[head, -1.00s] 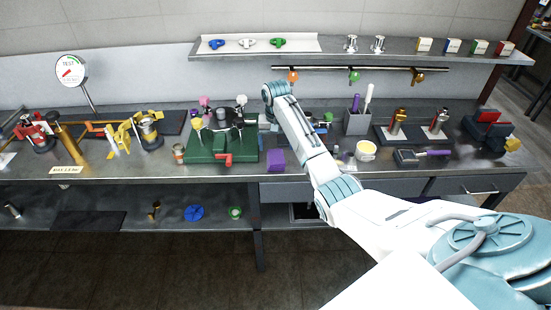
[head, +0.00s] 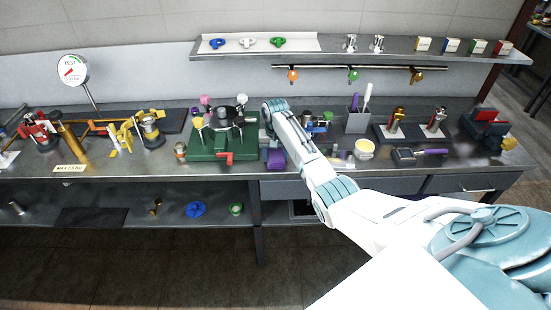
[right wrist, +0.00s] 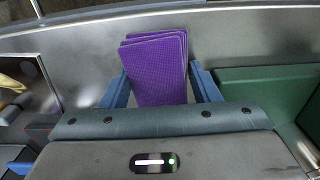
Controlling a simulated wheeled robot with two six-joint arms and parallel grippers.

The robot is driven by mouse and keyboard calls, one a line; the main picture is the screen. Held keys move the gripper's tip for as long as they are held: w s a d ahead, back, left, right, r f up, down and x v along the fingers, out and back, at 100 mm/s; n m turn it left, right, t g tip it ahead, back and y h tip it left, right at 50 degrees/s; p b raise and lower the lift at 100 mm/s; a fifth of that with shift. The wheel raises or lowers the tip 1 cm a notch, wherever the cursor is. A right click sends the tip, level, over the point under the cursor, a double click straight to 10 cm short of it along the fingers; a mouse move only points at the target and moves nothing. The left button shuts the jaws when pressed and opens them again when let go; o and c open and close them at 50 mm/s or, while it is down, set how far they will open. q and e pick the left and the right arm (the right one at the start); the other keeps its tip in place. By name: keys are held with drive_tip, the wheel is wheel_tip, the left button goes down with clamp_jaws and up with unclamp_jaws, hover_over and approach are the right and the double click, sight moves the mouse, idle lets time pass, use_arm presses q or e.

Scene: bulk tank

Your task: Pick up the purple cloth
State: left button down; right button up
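The purple cloth (head: 275,159) is a folded stack near the front edge of the bench, just right of the green base plate. My right gripper (head: 273,147) is directly above it, partly hidden by my wrist and forearm. In the right wrist view the cloth (right wrist: 156,70) lies between the two blue fingers of my right gripper (right wrist: 159,70). The fingers are spread, one at each side of the cloth. The left finger is very close to its edge; contact is not clear. My left gripper is not in view.
The green base plate (head: 208,153) with several parts stands close to the left of the cloth. A white tub (head: 364,149) and a purple-handled tool (head: 420,154) lie to the right. An upper shelf (head: 360,53) with a hanging rail (head: 345,67) runs behind.

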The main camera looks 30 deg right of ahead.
sight(276, 155)
drive_tip(key=shift+c, duration=0.5)
drive_tip(key=shift+r, duration=0.25)
wheel_tip(276, 155, up, 8)
drive_tip(key=b, duration=0.2)
drive_tip(key=shift+r+b, duration=0.25)
drive_tip(key=shift+b, duration=0.15)
drive_tip(key=shift+r, duration=0.55)
